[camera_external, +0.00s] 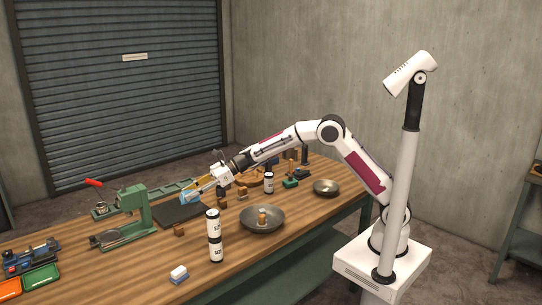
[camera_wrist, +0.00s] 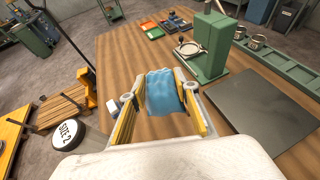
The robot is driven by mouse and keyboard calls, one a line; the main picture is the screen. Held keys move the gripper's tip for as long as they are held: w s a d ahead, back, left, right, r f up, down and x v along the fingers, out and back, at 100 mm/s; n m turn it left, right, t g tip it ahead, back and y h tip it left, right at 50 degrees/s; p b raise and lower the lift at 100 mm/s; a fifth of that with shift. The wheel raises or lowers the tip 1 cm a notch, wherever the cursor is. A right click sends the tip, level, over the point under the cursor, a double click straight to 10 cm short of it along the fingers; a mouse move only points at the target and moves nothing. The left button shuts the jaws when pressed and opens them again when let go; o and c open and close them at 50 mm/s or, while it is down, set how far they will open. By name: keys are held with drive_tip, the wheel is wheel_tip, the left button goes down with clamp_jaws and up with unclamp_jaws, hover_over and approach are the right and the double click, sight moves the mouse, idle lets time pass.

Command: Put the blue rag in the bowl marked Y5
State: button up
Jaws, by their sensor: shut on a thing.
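The blue rag (camera_external: 187,197) hangs from my gripper (camera_external: 193,188), above the bench near the dark flat plate. In the wrist view the rag (camera_wrist: 162,92) is pinched between the yellow fingers of my gripper (camera_wrist: 161,88), which is shut on it. A wide grey bowl (camera_external: 276,224) stands on the bench to the right of my gripper, with a small brown object in it. A smaller metal bowl (camera_external: 326,187) stands further right near the bench's end. I can read no Y5 mark on either bowl.
A tall stack of white-and-black canisters (camera_external: 214,236) stands left of the grey bowl. A green press (camera_external: 131,215) is left of the dark plate (camera_wrist: 270,108). Several small items clutter the bench behind the grey bowl.

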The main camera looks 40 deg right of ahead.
drive_tip(key=s+a+f+n+g, duration=0.1)
drive_tip(key=s+a, duration=0.3)
drive_tip(key=a, duration=0.2)
drive_tip(key=shift+f+y, duration=0.25)
drive_tip(key=shift+y, duration=0.05)
drive_tip(key=shift+f, duration=0.1)
hover_over(189, 250)
wheel_tip(189, 250, down, 13)
drive_tip(key=shift+f, duration=0.15)
drive_tip(key=shift+f, duration=0.1)
idle(0.4)
drive_tip(key=shift+f, duration=1.95)
drive_tip(key=shift+f, duration=0.2)
drive_tip(key=o, duration=1)
